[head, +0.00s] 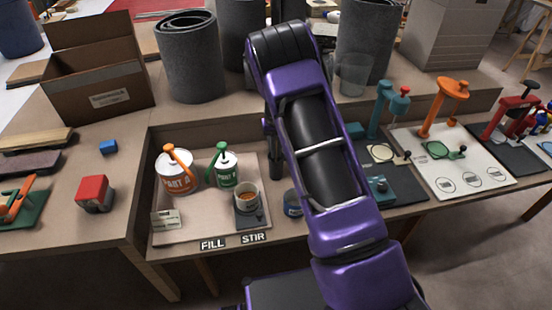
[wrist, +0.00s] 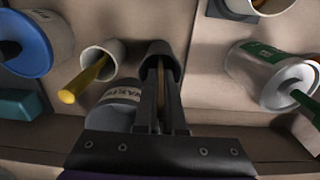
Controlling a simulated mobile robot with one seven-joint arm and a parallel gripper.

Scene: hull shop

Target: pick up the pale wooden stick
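The pale wooden stick (wrist: 161,88) shows as a thin tan strip between the two fingers of my gripper (wrist: 161,78) in the wrist view. The fingers stand close together, one on each side of it, and look shut on it. Its lower end goes into a dark cup (wrist: 160,50); how deep is hidden. The stick does not show in the head view, where my purple arm covers much of this spot.
In the wrist view a white cup (wrist: 103,53) with a yellow stick (wrist: 84,80) and a labelled can (wrist: 117,97) stand close on the left. A white-lidded pot (wrist: 280,72) is at right. In the head view, the orange-labelled tin (head: 176,182) stands on the tray (head: 190,226).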

